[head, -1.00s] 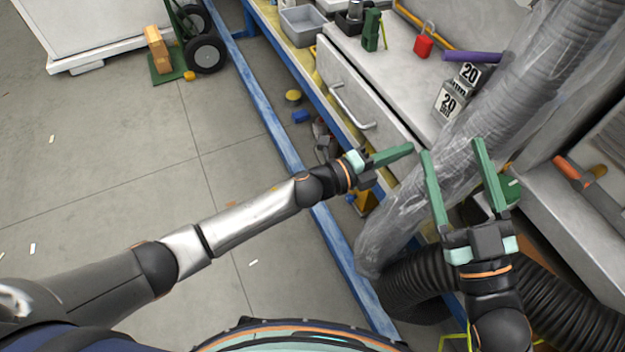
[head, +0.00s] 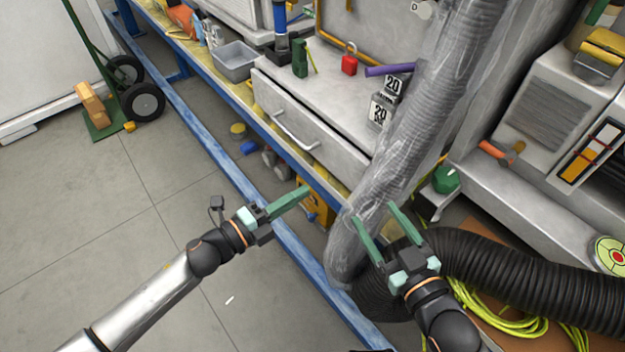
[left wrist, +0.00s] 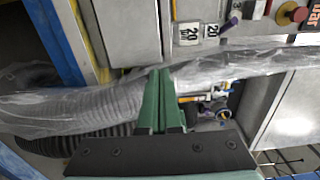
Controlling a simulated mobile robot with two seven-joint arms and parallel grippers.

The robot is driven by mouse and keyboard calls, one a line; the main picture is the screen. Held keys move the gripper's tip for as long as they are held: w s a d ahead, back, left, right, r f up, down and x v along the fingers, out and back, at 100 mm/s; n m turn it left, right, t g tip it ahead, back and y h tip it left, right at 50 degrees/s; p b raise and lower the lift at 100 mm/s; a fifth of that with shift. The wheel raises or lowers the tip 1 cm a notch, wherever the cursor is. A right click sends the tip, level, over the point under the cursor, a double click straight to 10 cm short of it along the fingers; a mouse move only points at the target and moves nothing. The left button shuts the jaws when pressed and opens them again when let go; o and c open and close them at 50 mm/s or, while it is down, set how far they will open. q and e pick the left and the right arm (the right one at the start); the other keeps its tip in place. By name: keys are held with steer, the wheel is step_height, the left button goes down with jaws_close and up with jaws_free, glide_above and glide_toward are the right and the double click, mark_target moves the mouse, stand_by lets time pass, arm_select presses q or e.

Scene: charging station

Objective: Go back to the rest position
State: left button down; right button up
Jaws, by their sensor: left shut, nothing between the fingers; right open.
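My left gripper (head: 289,202) is shut and empty. In the head view its green fingers point up and right over the blue rail, left of the plastic-wrapped hose. In the left wrist view its closed fingers (left wrist: 160,100) lie together in front of the wrapped hose (left wrist: 85,105). My right gripper (head: 378,228) is open and empty. Its two green fingers stand apart in front of the lower part of the grey hose (head: 425,110). I cannot tell whether either finger touches the hose.
A workbench drawer (head: 305,125) with a handle faces the arms. A blue rail (head: 215,150) runs along the floor. A black corrugated hose (head: 530,270) and yellow-green cable (head: 500,315) lie at right. A hand truck (head: 90,60) stands far left. The left floor is mostly clear.

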arm_select(q)
steer(key=shift+s+a, duration=0.2)
arm_select(e)
steer(key=shift+f, duration=0.2)
arm_select(q)
steer(key=s+a+r+n+t+y, duration=0.25)
steer(key=s+a+n+y, duration=0.4)
steer(key=n, duration=0.65)
steer(key=s+a+r+n+t+y, duration=0.1)
steer(key=s+a+n+t+y, duration=0.25)
steer(key=a+n, duration=0.7)
steer(key=s+n+g+y+p, duration=0.2)
steer(key=s+g+p, duration=0.4)
steer(key=p, duration=1.6)
steer(key=shift+s+r+n+g+y, duration=0.15)
steer(key=shift+s+n+g+y, duration=0.25)
steer(key=shift+s+n, duration=0.5)
arm_select(e)
steer(key=s+d+m+g+h, duration=0.2)
steer(key=s+g, duration=0.4)
steer(key=s, duration=0.3)
steer(key=shift+r+g, duration=0.35)
steer(key=shift+g, duration=0.05)
